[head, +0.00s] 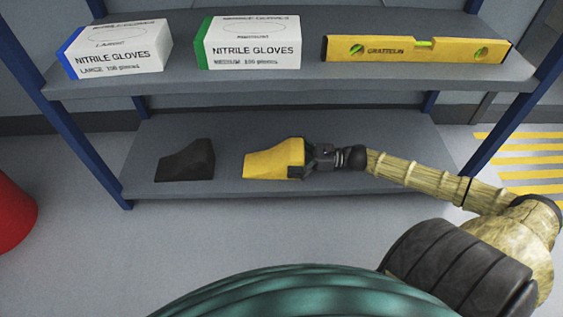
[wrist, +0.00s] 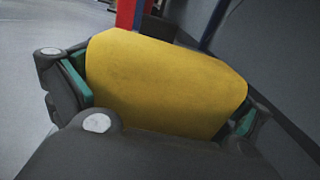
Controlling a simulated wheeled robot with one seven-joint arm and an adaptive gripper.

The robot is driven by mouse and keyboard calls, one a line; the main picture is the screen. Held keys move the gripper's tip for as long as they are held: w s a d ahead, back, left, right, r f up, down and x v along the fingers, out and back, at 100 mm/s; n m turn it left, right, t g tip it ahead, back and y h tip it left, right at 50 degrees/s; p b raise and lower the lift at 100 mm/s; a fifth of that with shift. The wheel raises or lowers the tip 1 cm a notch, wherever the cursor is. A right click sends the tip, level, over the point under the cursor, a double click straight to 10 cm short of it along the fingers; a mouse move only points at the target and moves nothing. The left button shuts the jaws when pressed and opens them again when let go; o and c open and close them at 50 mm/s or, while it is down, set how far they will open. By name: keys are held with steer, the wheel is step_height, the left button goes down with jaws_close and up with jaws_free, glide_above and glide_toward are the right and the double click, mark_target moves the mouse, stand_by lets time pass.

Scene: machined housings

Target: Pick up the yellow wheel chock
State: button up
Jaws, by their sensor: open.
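The yellow wheel chock (head: 270,160) sits on the lower shelf, right of a black chock. My gripper (head: 303,162) is at its right end, with a finger in front of the chock's right side. In the wrist view the yellow chock (wrist: 165,85) fills the middle, between the open fingers of my gripper (wrist: 160,110). The green finger pads show on either side of it. I cannot tell whether the pads touch it. The chock's underside is hidden in the wrist view.
A black chock (head: 186,160) stands to the left on the lower shelf (head: 225,195). The upper shelf (head: 290,86) above holds two glove boxes (head: 116,46) (head: 248,42) and a yellow spirit level (head: 416,50). Blue posts (head: 88,150) frame the shelves. A red object (head: 12,212) stands at far left.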

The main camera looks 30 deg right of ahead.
steer(key=c, duration=1.2)
steer(key=shift+o, duration=0.2)
steer(key=shift+r, duration=0.2)
